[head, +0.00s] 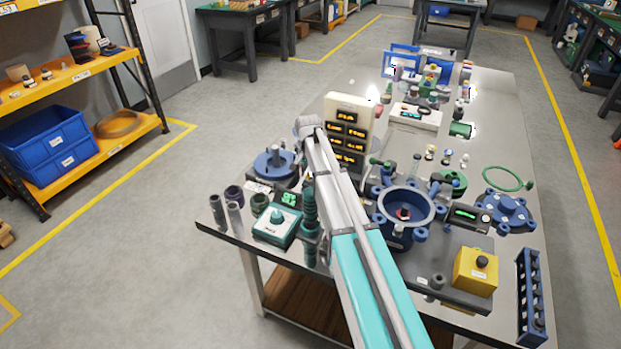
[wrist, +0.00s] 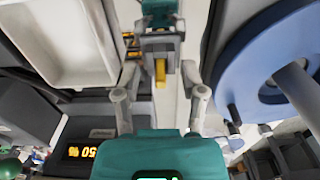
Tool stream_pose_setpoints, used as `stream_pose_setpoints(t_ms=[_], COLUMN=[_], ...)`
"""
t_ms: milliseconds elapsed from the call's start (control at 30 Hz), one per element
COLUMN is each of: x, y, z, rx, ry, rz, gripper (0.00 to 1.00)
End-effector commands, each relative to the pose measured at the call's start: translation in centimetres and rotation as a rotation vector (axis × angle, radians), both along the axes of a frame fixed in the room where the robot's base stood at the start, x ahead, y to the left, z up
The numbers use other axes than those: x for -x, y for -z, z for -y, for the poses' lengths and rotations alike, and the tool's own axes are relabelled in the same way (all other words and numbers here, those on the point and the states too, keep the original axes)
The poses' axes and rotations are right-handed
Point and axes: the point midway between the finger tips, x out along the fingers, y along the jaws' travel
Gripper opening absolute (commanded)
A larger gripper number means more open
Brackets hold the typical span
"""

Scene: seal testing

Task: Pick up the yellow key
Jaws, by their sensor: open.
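In the wrist view, a small narrow yellow piece (wrist: 160,72), which looks like the yellow key, shows below a grey bracket (wrist: 160,43) with a teal part above it. My gripper (wrist: 160,90) is open, with one grey finger on each side of the yellow piece in the picture. I see clear space between it and both fingers; how far it lies in depth I cannot tell. In the head view my arm covers this area, and I cannot make out the key there.
A pale display panel (head: 347,135) rises behind. A blue vessel (head: 404,208) and a yellow button box (head: 475,271) stand to the right.

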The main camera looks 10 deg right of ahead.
Motion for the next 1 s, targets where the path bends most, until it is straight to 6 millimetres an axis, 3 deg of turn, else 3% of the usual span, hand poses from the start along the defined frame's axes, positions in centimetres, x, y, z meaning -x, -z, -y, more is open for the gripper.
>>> stream_pose_setpoints(t_ms=[167, 433, 1000], x=[0.00, 0.00, 0.03], y=[0.00, 0.00, -0.39], z=[0.00, 0.01, 0.08], rx=[0.000, 0.000, 0.001], ry=[0.000, 0.000, 0.001], rz=[0.000, 0.000, -0.001], gripper=[0.50, 0.00, 0.00])
